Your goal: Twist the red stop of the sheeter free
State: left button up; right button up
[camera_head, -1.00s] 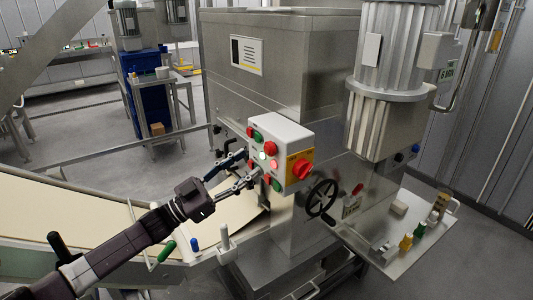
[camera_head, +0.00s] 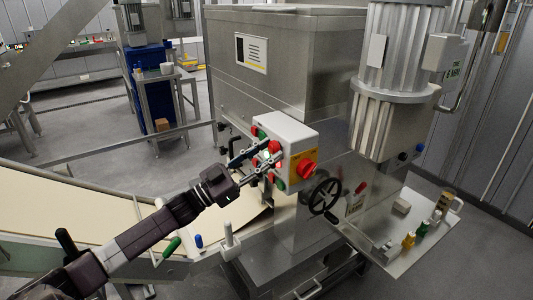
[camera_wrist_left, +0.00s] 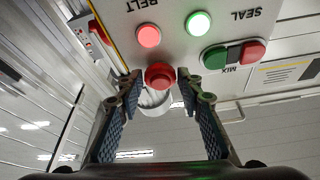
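The sheeter's control box (camera_head: 287,128) has several red and green buttons. The red stop (camera_head: 274,146) is a round mushroom button on its front face. In the left wrist view the red stop (camera_wrist_left: 159,75) stands out above a pale collar, between my fingertips. My left gripper (camera_head: 267,157) is open in front of the box. In the left wrist view the left gripper's (camera_wrist_left: 158,88) two blue-padded fingers lie on either side of the stop, with visible gaps; I cannot tell the exact depth. My right gripper is not in view.
A red rotary switch (camera_head: 306,169) is on the box's side, with a black handwheel (camera_head: 324,197) below. Close to the stop are a lit green lamp (camera_wrist_left: 198,23), a red lamp (camera_wrist_left: 148,36) and the green-red MIX buttons (camera_wrist_left: 234,55). A conveyor belt (camera_head: 100,208) runs below my arm.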

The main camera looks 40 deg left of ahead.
pick_arm(q)
jog(key=c, duration=0.7)
jog(key=shift+m, duration=0.3)
jog(key=shift+a+r+m+g+h+b, duration=0.1)
jog(key=shift+m+g+h+b, duration=0.6)
jog(key=shift+m, duration=1.15)
jog(key=shift+a+r+m+g+h+b, duration=0.15)
jog(key=shift+m+g+h+b, duration=0.5)
jog(key=shift+m, duration=1.25)
jog(key=shift+a+f+m+g+h+b, duration=0.1)
jog(key=shift+m+g+h+b, duration=0.25)
jog(key=shift+m+g+b, duration=1.1)
jog(key=shift+r+m+t+p, duration=0.1)
jog(key=shift+m+t+p, duration=0.2)
jog(key=shift+m+t, duration=0.25)
